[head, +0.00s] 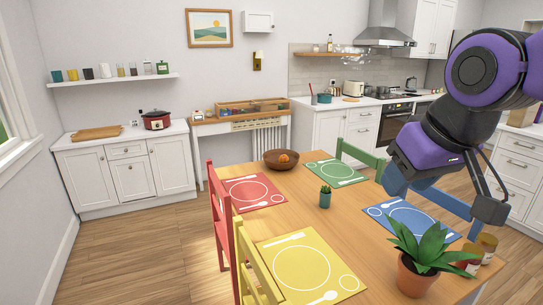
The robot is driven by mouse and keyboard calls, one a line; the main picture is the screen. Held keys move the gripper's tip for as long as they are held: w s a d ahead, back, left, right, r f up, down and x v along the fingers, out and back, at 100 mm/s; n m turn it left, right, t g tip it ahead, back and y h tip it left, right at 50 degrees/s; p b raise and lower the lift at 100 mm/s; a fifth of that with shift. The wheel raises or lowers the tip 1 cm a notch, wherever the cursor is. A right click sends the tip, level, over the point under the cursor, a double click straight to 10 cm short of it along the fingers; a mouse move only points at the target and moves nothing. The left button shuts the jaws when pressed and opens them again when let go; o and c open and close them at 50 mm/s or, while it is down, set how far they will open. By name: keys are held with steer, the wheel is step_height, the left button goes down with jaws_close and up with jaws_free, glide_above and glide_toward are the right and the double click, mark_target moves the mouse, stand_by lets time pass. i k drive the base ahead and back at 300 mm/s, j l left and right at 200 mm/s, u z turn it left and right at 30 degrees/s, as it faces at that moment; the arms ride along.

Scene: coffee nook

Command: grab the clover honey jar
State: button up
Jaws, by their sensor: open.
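Two small jars stand close together on the table's right part, partly behind a potted plant. The nearer jar (468,265) looks reddish with a pale lid. The other jar (486,245) looks amber-brown with a tan lid. Their labels are too small to read, so I cannot tell which is the clover honey. My gripper (490,207) hangs at the right, above the jars in the picture and apart from them. It is open, with nothing seen between its fingers; the fingertips are hard to make out.
The potted plant (418,279) stands just left of the jars and covers part of them. The dining table (375,262) also bears coloured placemats, a small cactus (325,197) and a brown bowl (281,160). A blue chair (446,201) is close below my arm.

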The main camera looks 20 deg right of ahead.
mark_target(489, 243)
steer(key=l+u, duration=0.1)
steer(key=l, duration=0.35)
steer(key=k+l+u, duration=0.15)
steer(key=l, duration=0.3)
steer(key=l+u, duration=0.1)
steer(key=l, duration=0.35)
steer(key=k+l+u, duration=0.1)
steer(key=l, duration=0.3)
steer(key=k+l+u, duration=0.1)
steer(key=l, duration=0.35)
steer(key=k+l+u, duration=0.15)
steer(key=l, duration=0.25)
steer(key=k+l+u, duration=0.1)
steer(key=l, duration=0.4)
steer(key=k+l+u, duration=0.1)
steer(key=k+l, duration=0.15)
steer(key=l, duration=0.2)
steer(key=k+l+u, duration=0.1)
steer(key=l, duration=0.4)
steer(key=k+l+u, duration=0.1)
steer(key=k+l, duration=0.45)
steer(key=l, duration=0.3)
steer(key=k+l+u, duration=0.15)
steer(key=l, duration=0.3)
steer(key=k, duration=0.1)
